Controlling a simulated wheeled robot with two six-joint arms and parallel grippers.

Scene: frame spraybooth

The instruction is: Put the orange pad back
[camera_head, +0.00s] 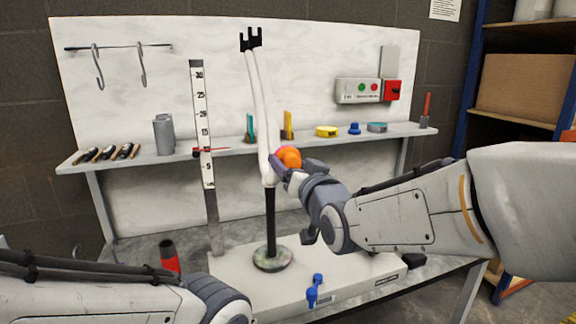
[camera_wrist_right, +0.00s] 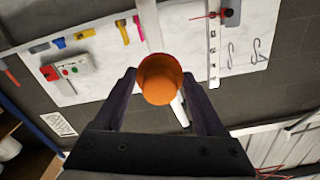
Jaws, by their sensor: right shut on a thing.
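The orange pad (camera_head: 290,158) is between the fingers of my right gripper (camera_head: 297,166), which is shut on it. In the right wrist view the round orange face of the pad (camera_wrist_right: 160,79) sits between the two dark fingers (camera_wrist_right: 157,92). The pad is in front of or against the lower part of a white fork-shaped frame (camera_head: 261,105); I cannot tell if they touch. The frame stands on a black post with a round base (camera_head: 272,259). My left arm shows at the lower left, but its gripper is out of the picture.
A shelf (camera_head: 230,148) behind holds a grey canister (camera_head: 163,134), a yellow tape roll (camera_head: 327,131) and several small tools. A ruler (camera_head: 201,110) stands left of the frame. A red and black cylinder (camera_head: 169,256) and a blue item (camera_head: 313,292) are low in front.

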